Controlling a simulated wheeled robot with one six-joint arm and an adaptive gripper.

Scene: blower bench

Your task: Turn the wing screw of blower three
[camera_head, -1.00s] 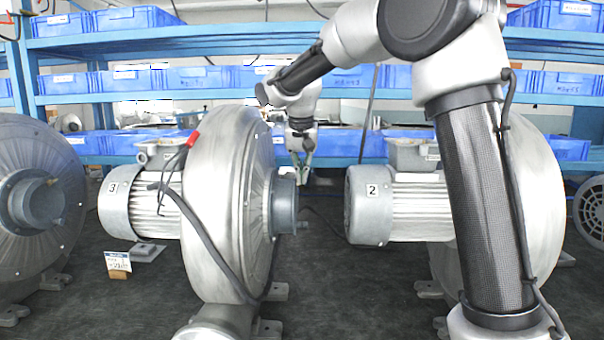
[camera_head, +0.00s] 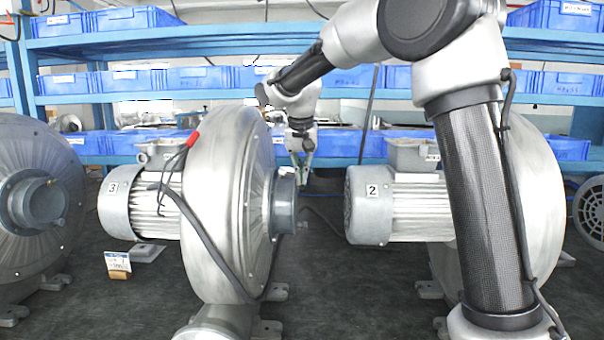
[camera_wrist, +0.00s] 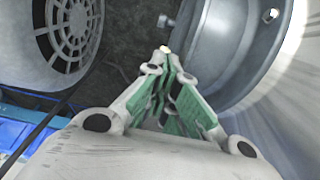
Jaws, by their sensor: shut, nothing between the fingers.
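Blower three (camera_head: 235,215) stands left of centre, with a "3" plate on its motor. Its grey inlet collar (camera_head: 285,205) faces right and also shows at the upper right of the wrist view (camera_wrist: 228,50). My gripper (camera_head: 301,178) points down just behind and right of the collar's top. In the wrist view its green-padded fingers (camera_wrist: 166,62) meet at the tips, shut and empty. A small stud (camera_wrist: 166,22) sticks out of the collar.
Blower two's motor (camera_head: 368,205) stands to the right across a narrow gap; its fan grille (camera_wrist: 72,25) shows in the wrist view. Another blower (camera_head: 40,215) is at far left. A black cable (camera_head: 205,240) crosses blower three. Shelves with blue bins (camera_head: 200,78) stand behind.

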